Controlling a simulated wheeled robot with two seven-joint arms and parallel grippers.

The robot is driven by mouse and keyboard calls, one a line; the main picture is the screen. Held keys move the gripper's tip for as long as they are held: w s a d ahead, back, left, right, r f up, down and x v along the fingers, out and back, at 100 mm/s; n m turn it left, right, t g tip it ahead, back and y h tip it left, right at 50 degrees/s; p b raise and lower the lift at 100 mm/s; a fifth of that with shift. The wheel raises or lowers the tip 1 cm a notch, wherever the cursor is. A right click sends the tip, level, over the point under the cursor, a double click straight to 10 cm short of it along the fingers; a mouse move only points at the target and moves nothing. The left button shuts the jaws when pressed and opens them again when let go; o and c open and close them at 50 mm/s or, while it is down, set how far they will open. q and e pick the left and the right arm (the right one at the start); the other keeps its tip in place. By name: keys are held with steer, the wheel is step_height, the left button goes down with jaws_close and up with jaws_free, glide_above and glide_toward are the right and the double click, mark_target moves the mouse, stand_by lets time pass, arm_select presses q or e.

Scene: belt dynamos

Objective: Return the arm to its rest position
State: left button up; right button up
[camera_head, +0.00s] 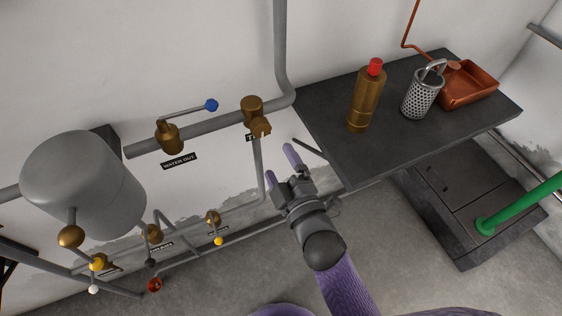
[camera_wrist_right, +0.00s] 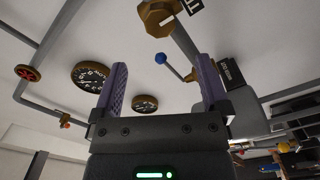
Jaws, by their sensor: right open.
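My right arm (camera_head: 343,283), with a purple sleeve-like link, comes up from the bottom of the head view. My right gripper (camera_head: 280,168) is open and empty, in front of the wall just left of the dark table. In the right wrist view the two purple fingers of the right gripper (camera_wrist_right: 160,90) stand wide apart with nothing between them. Part of the gripper hides a bit of the wall behind it. My left gripper does not show in either view.
A dark table (camera_head: 330,122) holds a brass bottle (camera_head: 366,100) with a red cap, a perforated metal basket (camera_head: 422,95) and a copper tray (camera_head: 480,82). A grey tank (camera_head: 85,180), pipes and a blue-knobbed lever (camera_head: 211,105) line the wall. Round gauges (camera_wrist_right: 92,77) show in the wrist view.

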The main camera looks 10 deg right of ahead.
stand_by(0.3)
steer(key=s+d+f+m+g+h, duration=0.5)
steer(key=d+m+g+h, duration=0.1)
steer(key=d+m, duration=0.3)
steer(key=s+d+m+g, duration=0.2)
steer(key=s+m+g, duration=0.2)
steer(key=s+g, duration=0.65)
steer(key=s+f, duration=0.3)
steer(key=f, duration=0.6)
steer(key=s+f, duration=0.3)
steer(key=f, duration=0.7)
steer(key=s+d+f, duration=0.3)
steer(key=s+f, duration=0.6)
steer(key=s, duration=0.4)
steer(key=shift+d+f, duration=0.25)
steer(key=shift+s, duration=0.1)
